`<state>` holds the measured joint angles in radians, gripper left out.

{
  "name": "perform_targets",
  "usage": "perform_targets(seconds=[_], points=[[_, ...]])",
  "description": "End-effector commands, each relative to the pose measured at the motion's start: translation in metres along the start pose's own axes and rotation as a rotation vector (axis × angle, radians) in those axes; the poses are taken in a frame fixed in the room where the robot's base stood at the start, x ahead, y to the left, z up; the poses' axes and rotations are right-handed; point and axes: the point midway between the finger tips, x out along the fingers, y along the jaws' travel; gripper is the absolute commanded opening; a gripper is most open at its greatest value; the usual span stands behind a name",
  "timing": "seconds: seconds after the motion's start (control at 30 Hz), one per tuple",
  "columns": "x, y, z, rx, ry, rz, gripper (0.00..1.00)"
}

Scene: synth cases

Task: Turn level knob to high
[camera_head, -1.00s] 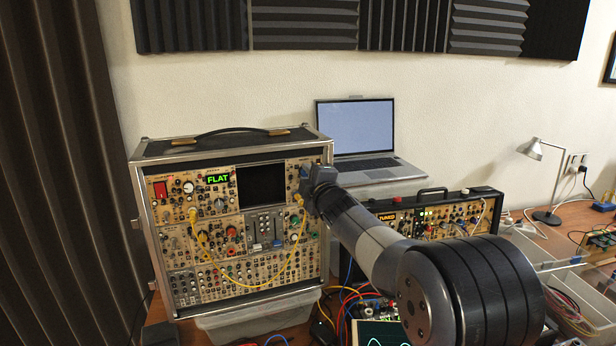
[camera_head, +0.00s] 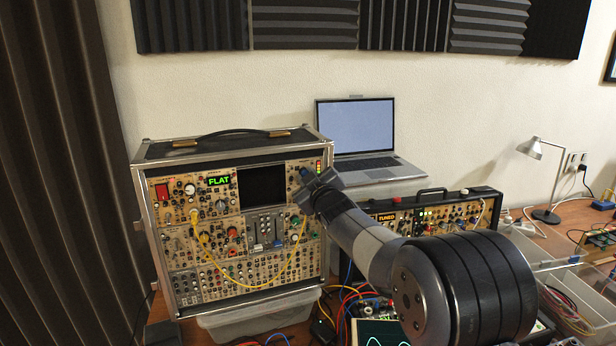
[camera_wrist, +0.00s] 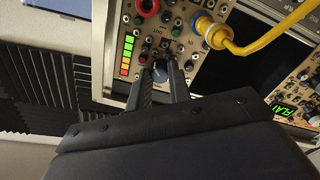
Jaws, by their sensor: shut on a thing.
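The level knob (camera_wrist: 160,72), small and dark with a bluish front, sits on the tan panel of the synth case (camera_head: 150,250), near its upper right corner. My gripper (camera_wrist: 161,80) is shut on it, one dark finger on each side. The fingers hide much of the knob, so its pointer cannot be read. In the head view my gripper (camera_head: 309,188) is at the panel, with a blue bit of the knob (camera_head: 304,173) showing. An LED level bar (camera_wrist: 127,56) beside the knob is lit green, yellow and red; it also shows in the head view (camera_head: 318,166).
A yellow cable (camera_wrist: 240,43) is plugged in near my gripper and loops across the panel. A dark screen (camera_head: 261,186) and a green FLAT display (camera_head: 218,181) are left of it. A laptop (camera_head: 355,128) and a second synth case (camera_head: 430,195) stand to the right.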

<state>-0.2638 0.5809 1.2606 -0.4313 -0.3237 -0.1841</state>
Motion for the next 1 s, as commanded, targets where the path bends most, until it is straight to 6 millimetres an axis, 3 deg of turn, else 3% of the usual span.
perform_targets(seconds=[0.63,0.67,0.9,1.0], points=[[0.0,-0.0008,0.0014,0.055,-0.004,-0.001,0.0],[0.0,-0.0008,0.0014,0.055,-0.004,-0.001,0.2],[0.0,-0.0005,0.0008,0.054,-0.003,0.0,0.4],[0.0,-0.0004,0.0006,0.054,-0.003,0.0,0.41]])
